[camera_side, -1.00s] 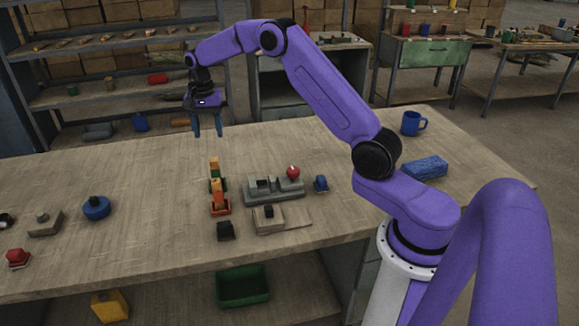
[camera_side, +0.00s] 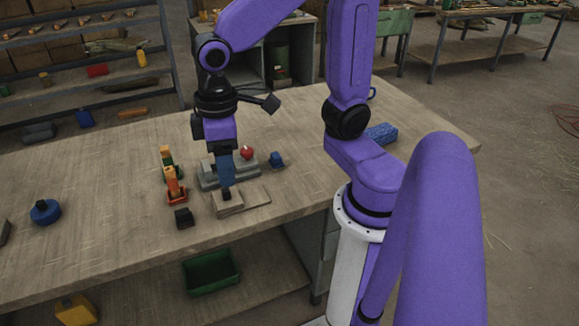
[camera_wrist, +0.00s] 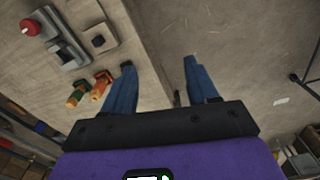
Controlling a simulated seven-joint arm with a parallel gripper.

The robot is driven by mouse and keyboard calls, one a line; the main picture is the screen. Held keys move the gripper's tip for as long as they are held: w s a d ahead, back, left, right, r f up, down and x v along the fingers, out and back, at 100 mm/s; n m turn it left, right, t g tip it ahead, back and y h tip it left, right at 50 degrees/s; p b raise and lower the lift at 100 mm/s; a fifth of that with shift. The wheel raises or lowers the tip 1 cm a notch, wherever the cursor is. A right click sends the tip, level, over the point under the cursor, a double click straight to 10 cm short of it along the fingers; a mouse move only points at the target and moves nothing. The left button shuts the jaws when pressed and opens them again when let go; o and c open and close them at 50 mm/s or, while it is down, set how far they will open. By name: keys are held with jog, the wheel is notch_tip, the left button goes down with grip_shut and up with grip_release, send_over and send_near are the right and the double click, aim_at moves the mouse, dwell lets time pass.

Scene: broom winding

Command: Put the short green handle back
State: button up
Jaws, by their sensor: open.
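A small upright piece with an orange top and green lower part (camera_side: 167,157) stands on the bench in the side view. I take its green part for the short green handle, but cannot be sure. An orange piece on a red base (camera_side: 173,184) stands just in front of it. Both also show in the wrist view, the green one (camera_wrist: 77,94) left of the orange one (camera_wrist: 101,85). My gripper (camera_side: 226,187) points down, right of both pieces in the side view, in front of the grey fixture. In the wrist view my gripper (camera_wrist: 159,62) is open, with nothing between its fingers.
A grey fixture with a red knob (camera_side: 247,152) stands behind a wooden block (camera_side: 252,197). A black block (camera_side: 184,217), blue piece (camera_side: 276,160), blue puck (camera_side: 45,212) and blue sponge-like block (camera_side: 381,134) lie around. A green bin (camera_side: 211,272) sits below. The bench's left middle is clear.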

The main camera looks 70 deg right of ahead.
jog(key=s+d+f+n, duration=0.2)
jog(key=s+d+n, duration=0.2)
jog(key=s, duration=0.7)
jog(key=shift+d+n, duration=0.2)
jog(key=shift+n, duration=0.6)
